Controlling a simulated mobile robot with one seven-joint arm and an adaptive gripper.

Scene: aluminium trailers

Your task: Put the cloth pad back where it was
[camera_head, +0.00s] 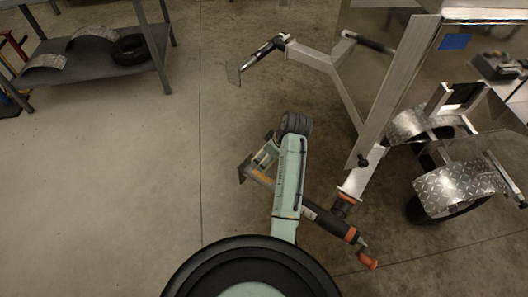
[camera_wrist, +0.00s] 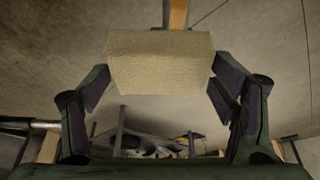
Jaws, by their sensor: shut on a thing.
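The cloth pad (camera_wrist: 160,62) is a beige, coarse-textured block in the wrist view. It sits between the two dark finger pads of my gripper (camera_wrist: 160,88), which is shut on it from left and right. The pad's front face and top edge show; its far side is hidden. In the head view my arm reaches up from the bottom middle, and the gripper end is mostly hidden behind my own arm links. I cannot make out the pad clearly there. The place where the pad was before cannot be told from these frames.
An aluminium trailer frame (camera_head: 388,82) stands at the right, with a diamond-plate fender (camera_head: 460,187) over a wheel. An orange-and-black jack-like part (camera_head: 335,224) lies near my arm. A grey shelf rack (camera_head: 88,62) stands at upper left. The concrete floor at left is clear.

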